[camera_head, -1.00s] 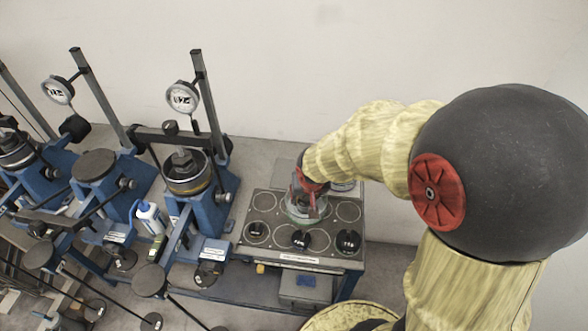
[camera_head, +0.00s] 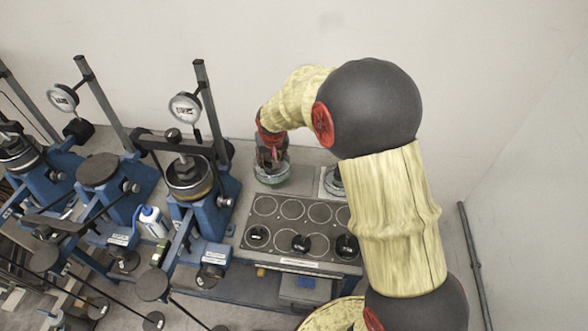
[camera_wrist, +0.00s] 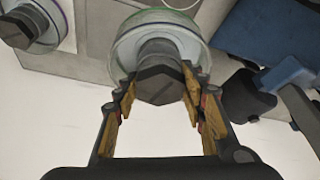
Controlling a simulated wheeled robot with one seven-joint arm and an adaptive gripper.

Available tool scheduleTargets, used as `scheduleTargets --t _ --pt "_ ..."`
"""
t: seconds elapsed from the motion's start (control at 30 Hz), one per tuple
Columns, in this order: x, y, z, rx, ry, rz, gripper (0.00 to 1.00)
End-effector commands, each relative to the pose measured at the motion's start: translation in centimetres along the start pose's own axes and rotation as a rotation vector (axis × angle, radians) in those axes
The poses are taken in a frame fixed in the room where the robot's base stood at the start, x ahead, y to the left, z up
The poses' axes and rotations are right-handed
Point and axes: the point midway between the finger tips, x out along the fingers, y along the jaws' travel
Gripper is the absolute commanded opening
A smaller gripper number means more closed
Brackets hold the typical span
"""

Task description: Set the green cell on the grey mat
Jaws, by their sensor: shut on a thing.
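The green cell (camera_head: 271,174) is a clear round pot with a green rim and a dark grey hex knob on top. My gripper (camera_head: 269,155) is shut on that knob from above. In the wrist view both fingers (camera_wrist: 160,95) flank the knob, and the cell (camera_wrist: 158,35) looks upright. The grey mat (camera_head: 299,181) appears as a plain grey patch behind the tray, partly hidden by the cell and gripper. The cell is over or near its left part. I cannot tell whether the cell's base touches anything.
A dark tray (camera_head: 266,205) with ringed places and several black knobs lies in front. A second cell (camera_head: 332,180), purple-rimmed in the wrist view (camera_wrist: 32,24), stands on a pale plate at right. A blue press (camera_head: 205,215) with a dial stands close left. The wall is behind.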

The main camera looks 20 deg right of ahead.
Motion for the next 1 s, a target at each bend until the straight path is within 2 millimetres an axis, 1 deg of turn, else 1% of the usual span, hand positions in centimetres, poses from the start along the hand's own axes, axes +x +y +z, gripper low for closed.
scheduleTargets --t 0.03,0.23,0.4,0.53,0.87,0.9,1.0 --pt "0.5 1.0 -0.4 0.005 0.004 0.001 0.00" --pt "2.7 4.6 -1.2 0.005 0.004 0.001 0.00" --pt "5.6 6.4 -0.9 0.003 0.003 0.001 0.00" --pt "7.0 7.4 -0.9 0.002 0.005 0.000 0.00" --pt "8.5 8.5 -0.8 0.000 0.004 0.000 0.00" --pt "8.9 8.8 -0.8 0.002 0.004 0.000 0.00" --pt "10.2 8.7 -0.1 0.000 0.003 0.000 0.00"
